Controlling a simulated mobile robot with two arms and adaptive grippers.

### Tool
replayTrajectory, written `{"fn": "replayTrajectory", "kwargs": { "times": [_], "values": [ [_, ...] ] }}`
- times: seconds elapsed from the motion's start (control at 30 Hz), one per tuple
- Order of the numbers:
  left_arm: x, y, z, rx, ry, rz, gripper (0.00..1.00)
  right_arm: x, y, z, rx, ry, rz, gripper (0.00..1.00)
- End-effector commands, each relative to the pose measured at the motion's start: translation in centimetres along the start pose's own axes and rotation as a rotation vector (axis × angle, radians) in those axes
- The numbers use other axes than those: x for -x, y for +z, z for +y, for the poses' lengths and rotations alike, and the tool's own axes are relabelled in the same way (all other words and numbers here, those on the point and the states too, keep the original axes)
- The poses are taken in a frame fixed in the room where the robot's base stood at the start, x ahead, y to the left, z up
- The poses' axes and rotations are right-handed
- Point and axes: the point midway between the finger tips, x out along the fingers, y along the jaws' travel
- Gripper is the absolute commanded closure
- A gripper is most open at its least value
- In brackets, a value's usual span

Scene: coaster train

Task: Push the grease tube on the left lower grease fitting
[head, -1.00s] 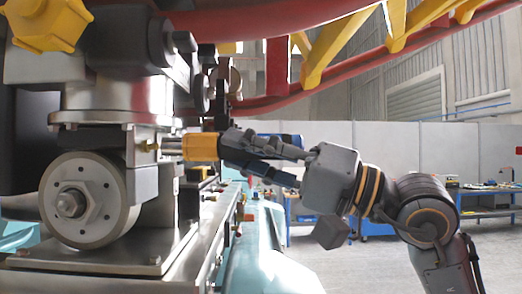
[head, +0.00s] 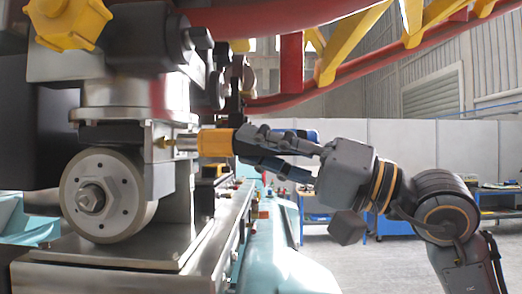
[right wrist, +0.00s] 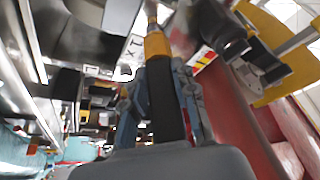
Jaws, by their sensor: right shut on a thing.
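The grease tube (head: 215,142) has an orange body and a thin metal nozzle pointing left. My right gripper (head: 245,143) is shut on its rear end and holds it level. The nozzle tip is at, or very close to, the small brass-coloured grease fitting (head: 163,142) on the metal block above the grey wheel. I cannot tell whether it is seated. In the right wrist view the tube (right wrist: 157,45) extends from between the fingers (right wrist: 165,90), its nozzle running to the top edge. The fitting is not clear there. My left gripper is not in view.
The grey wheel (head: 103,195) with a central bolt stands below the fitting. A yellow knob-like part (head: 68,22) is at upper left. Red rails (head: 330,82) with yellow braces run above my right arm. Open floor and workbenches lie at the right.

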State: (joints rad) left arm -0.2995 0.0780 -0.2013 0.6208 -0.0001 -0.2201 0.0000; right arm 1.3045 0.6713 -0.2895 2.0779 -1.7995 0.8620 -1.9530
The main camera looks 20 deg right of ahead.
Motion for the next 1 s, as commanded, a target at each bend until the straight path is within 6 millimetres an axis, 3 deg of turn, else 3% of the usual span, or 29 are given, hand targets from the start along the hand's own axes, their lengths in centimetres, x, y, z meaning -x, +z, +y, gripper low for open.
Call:
{"fn": "replayTrajectory", "kwargs": {
  "times": [1.0],
  "values": [
    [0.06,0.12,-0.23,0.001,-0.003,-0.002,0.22,-0.79,0.25,-0.13,0.002,-0.003,0.002,1.0]
  ]
}}
